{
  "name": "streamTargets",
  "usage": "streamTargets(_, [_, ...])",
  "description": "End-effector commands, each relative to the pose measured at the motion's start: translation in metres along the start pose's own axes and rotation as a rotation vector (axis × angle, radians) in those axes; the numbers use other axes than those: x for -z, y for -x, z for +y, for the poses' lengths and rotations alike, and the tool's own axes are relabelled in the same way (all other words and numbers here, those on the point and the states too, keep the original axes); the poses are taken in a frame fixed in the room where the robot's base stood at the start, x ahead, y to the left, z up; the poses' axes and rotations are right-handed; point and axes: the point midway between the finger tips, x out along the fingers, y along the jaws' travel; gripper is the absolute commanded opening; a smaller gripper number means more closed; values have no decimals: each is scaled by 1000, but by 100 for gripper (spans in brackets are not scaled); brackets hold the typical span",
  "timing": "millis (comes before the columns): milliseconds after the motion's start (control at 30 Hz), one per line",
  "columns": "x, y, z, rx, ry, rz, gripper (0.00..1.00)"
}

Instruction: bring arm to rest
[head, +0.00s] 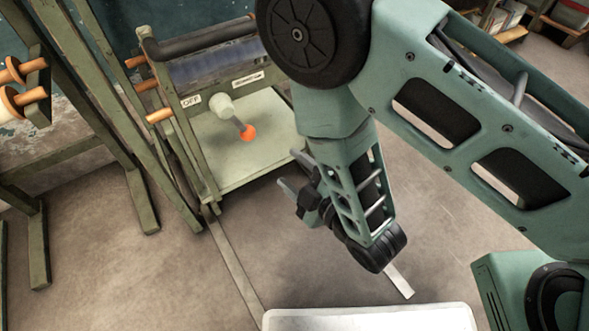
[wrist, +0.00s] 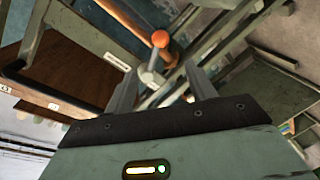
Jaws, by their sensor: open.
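My arm (head: 480,95) reaches in from the right and bends down over the floor. My gripper (head: 290,168) points left toward a green machine frame (head: 250,172). Its two fingers stand apart with nothing between them in the head view. A lever with an orange ball end (head: 248,132) and a pale round hub (head: 219,106) is on the frame, a short way beyond the fingertips. In the wrist view my gripper (wrist: 161,75) shows both fingers spread, with the orange lever end (wrist: 160,39) seen between and beyond them. I see no contact.
An "OFF" label (head: 191,100) is beside the hub, and a dark roller (head: 205,38) tops the frame. Orange-wood pegs with spools (head: 22,72) stick out at left. A white-topped surface (head: 370,319) is at the bottom. Brown floor (head: 330,265) lies open below my gripper.

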Motion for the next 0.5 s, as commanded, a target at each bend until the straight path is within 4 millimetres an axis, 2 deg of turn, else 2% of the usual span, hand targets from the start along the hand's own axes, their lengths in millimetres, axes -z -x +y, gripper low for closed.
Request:
streamTargets(367, [0,-1,0,2,-4,-3,56])
streamTargets(500, [1,-8,6,37,-68,-47,56])
